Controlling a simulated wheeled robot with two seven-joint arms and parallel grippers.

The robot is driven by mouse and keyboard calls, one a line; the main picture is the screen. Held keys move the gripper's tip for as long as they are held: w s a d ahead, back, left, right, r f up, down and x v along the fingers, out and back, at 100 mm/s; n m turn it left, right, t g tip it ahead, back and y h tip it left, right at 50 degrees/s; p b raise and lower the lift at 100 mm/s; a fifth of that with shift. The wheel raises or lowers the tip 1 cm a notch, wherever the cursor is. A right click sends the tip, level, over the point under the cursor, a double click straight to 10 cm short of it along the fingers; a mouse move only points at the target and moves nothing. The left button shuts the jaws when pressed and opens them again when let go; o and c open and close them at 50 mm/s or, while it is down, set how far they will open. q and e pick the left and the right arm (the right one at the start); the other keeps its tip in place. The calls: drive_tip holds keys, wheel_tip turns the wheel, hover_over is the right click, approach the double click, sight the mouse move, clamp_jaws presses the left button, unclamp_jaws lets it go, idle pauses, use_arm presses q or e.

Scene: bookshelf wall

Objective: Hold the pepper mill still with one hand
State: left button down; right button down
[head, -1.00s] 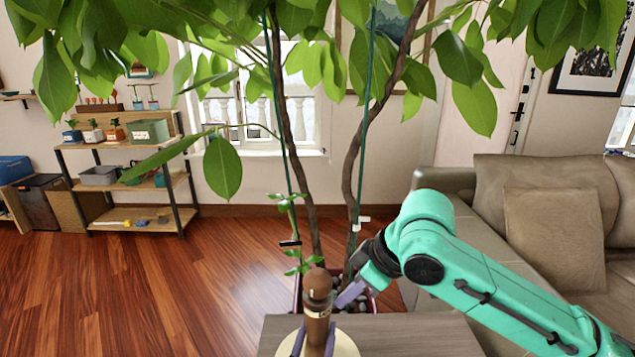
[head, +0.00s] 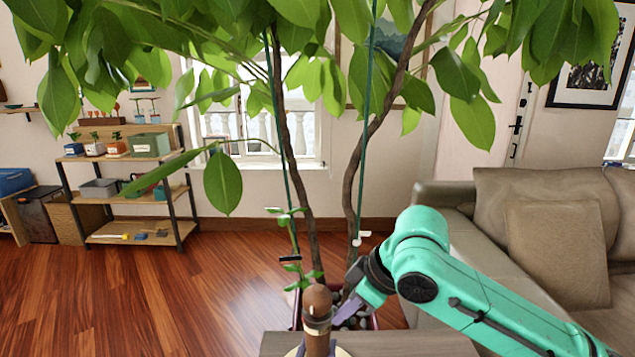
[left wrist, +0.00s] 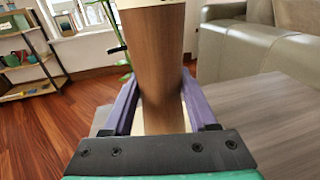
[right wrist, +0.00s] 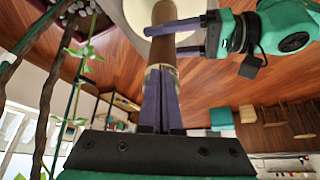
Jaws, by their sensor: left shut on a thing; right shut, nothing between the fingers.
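The brown wooden pepper mill (head: 318,296) stands upright at the bottom centre of the head view, with a rounded top and a pale band. My left gripper (left wrist: 160,88) is shut on its body, one purple finger on each side in the left wrist view. My right gripper (head: 334,316) is shut and empty close beside the mill's upper part. In the right wrist view its closed fingers (right wrist: 160,92) overlap the mill (right wrist: 163,50) near the band; I cannot tell if they touch it. My left gripper's fingers (right wrist: 175,27) cross the mill farther along there.
A pale round plate-like piece (right wrist: 135,14) lies under the mill, on a grey-brown table (head: 400,344). A potted tree with thin trunks (head: 352,190) rises close behind.

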use_arm(q)
drive_tip(key=shift+f, duration=0.25)
use_arm(e)
drive_tip(key=shift+a, duration=0.15)
drive_tip(key=shift+s+a, duration=0.2)
drive_tip(key=shift+s, duration=0.15)
drive_tip(key=shift+s+a, duration=0.1)
drive_tip(key=r, duration=0.6)
drive_tip(key=shift+s+d, duration=0.25)
drive_tip(key=shift+d, duration=0.15)
use_arm(q)
drive_tip(key=shift+r, duration=0.15)
use_arm(e)
drive_tip(key=shift+r, duration=0.1)
use_arm(q)
drive_tip(key=shift+c, duration=0.6)
unclamp_jaws()
drive_tip(key=shift+w+r, duration=0.1)
use_arm(e)
drive_tip(key=shift+w, duration=0.1)
